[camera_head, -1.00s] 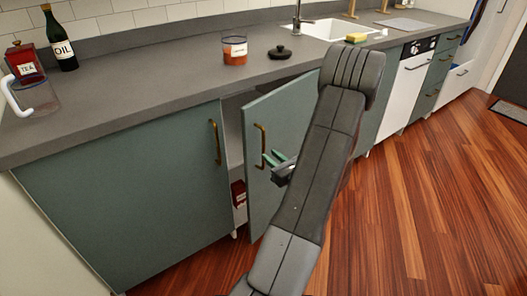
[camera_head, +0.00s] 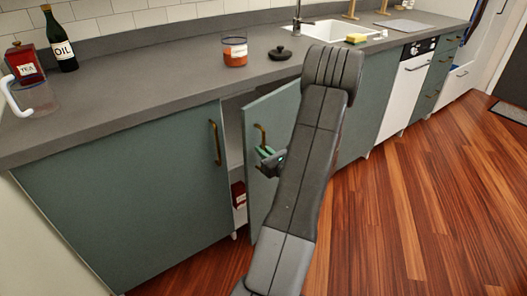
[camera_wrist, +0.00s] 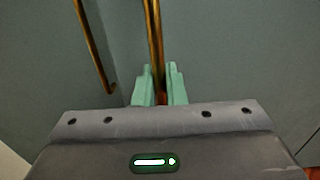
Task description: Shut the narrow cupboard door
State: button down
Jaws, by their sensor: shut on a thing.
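The narrow cupboard door (camera_head: 259,205) is green with a brass bar handle (camera_head: 261,134). It stands partly open, swung out from the counter front, with a dark gap at its left edge. My gripper (camera_head: 266,152) is at this handle, its green fingers shut on the bar. In the wrist view, the fingers (camera_wrist: 160,82) sit on both sides of the brass bar (camera_wrist: 155,35). My arm hides the right part of the door in the head view.
A wide green cupboard door (camera_head: 130,200) on the left is closed, with its own brass handle (camera_head: 215,143). A red box (camera_head: 239,194) stands inside the open cupboard. The counter (camera_head: 150,95) overhangs above. Wooden floor (camera_head: 430,210) is clear on the right.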

jog(key=s+a+b+x, duration=0.1)
jog(key=x, duration=1)
jog(key=shift+w+a+r+b, duration=0.15)
jog(key=shift+w+a+b, duration=0.05)
jog(key=shift+a+b, duration=0.1)
jog(key=c, duration=1.6)
grip_release()
jog(key=shift+a, duration=0.1)
jog(key=shift+c, duration=0.2)
jog(key=p+v, duration=0.1)
jog(key=v, duration=1.3)
